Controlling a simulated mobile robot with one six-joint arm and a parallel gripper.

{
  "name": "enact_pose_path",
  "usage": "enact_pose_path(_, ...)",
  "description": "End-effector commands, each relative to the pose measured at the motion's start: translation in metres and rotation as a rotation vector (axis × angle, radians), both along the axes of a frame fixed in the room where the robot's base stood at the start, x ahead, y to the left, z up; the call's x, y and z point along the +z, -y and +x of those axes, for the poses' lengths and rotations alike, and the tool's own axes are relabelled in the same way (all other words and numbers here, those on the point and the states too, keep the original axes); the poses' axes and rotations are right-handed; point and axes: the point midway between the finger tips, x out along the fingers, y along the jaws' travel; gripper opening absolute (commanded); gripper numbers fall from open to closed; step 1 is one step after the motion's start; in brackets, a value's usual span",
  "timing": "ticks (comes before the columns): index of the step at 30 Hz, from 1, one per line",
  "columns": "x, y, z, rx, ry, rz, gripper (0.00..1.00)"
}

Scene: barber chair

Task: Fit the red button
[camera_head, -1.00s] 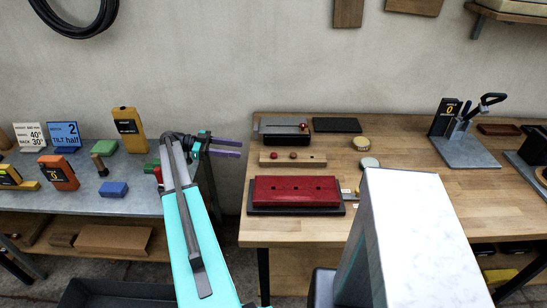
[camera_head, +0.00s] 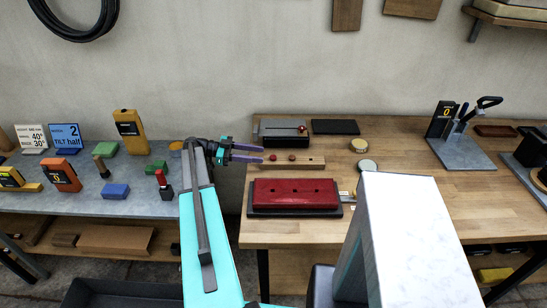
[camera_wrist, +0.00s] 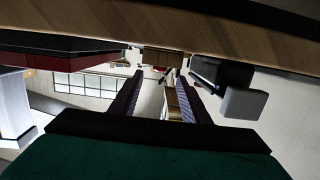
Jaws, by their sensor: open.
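The wooden strip (camera_head: 308,162) lies on the wooden bench and carries small red buttons; one red button (camera_head: 292,157) is near its middle and another (camera_head: 273,157) is near its left end. The red pad (camera_head: 296,192) lies in front of the strip on a dark base, with a row of small dark spots on top. My gripper (camera_head: 262,153) is open and empty, its purple fingers pointing right at the strip's left end. Its open fingers also show in the wrist view (camera_wrist: 158,80). I cannot tell whether they are above or level with the buttons.
Behind the strip stands a grey and black device (camera_head: 283,131) with a red knob, beside a dark flat plate (camera_head: 335,127). Round tins (camera_head: 359,145) stand to the right. A grey table (camera_head: 80,200) with blocks is at left, with a gap between it and the bench.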

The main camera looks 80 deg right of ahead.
Motion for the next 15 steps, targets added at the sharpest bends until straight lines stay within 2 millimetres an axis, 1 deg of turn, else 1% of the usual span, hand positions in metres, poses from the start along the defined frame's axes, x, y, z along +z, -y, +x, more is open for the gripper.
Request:
enact_pose_path(10,0.0,0.0,-0.002,-0.001,0.0,0.0,0.42)
enact_pose_path(15,0.001,0.001,-0.011,-0.001,0.0,0.0,0.42)
